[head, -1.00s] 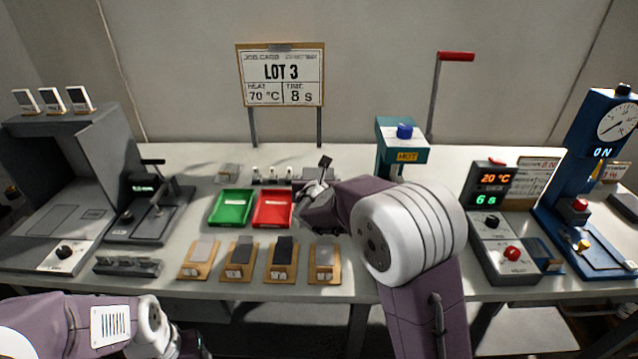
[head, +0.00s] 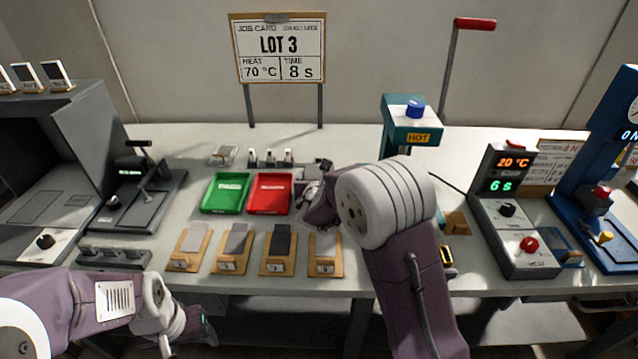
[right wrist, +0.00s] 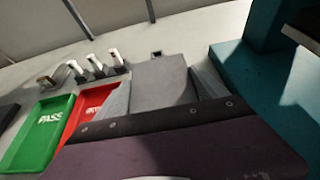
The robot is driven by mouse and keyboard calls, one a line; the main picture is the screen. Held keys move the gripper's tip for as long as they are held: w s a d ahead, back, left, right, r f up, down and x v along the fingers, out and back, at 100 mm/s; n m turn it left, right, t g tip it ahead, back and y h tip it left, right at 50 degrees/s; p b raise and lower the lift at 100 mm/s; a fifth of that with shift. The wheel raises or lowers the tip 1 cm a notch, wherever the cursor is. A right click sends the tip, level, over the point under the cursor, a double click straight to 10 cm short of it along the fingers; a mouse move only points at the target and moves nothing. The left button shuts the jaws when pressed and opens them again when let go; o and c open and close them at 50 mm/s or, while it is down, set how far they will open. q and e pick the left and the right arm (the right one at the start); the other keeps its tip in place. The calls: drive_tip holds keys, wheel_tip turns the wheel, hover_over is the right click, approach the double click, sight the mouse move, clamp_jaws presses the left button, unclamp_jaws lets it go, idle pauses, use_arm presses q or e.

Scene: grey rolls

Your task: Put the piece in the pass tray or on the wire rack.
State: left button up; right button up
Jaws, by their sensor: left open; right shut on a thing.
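My right gripper (head: 316,190) is just right of the red tray (head: 268,211) in the head view, seen small and partly hidden by my own arm. In the right wrist view it is shut on a flat grey piece (right wrist: 163,84), held between both fingers. The green tray marked PASS (head: 225,207) stands left of the red tray; it also shows in the right wrist view (right wrist: 28,150). I cannot clearly make out a wire rack; a small low stand (head: 223,156) behind the green tray bears something. My left gripper (head: 190,335) is open, low at the front left.
Several wooden stands with grey samples (head: 279,250) line the table front. A teal HOT press (head: 411,125) stands at right. Several small upright clips (head: 270,157) stand behind the trays. A control box (head: 515,205) reads 20 °C and 6 s. The job card (head: 280,50) says 70 °C, 8 s.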

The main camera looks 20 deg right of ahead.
drive_tip(key=shift+w+f, duration=0.15)
drive_tip(key=shift+f, duration=0.3)
drive_tip(key=shift+f, duration=0.1)
drive_tip(key=o, duration=1.5)
drive_tip(key=shift+s+a+r, duration=0.1)
drive_tip(key=shift+s+r, duration=0.15)
drive_tip(key=shift+r, duration=0.05)
drive_tip(key=p+v, duration=0.1)
drive_tip(key=v, duration=1)
drive_tip(key=shift+s+r, duration=0.1)
drive_tip(key=shift+s, duration=0.2)
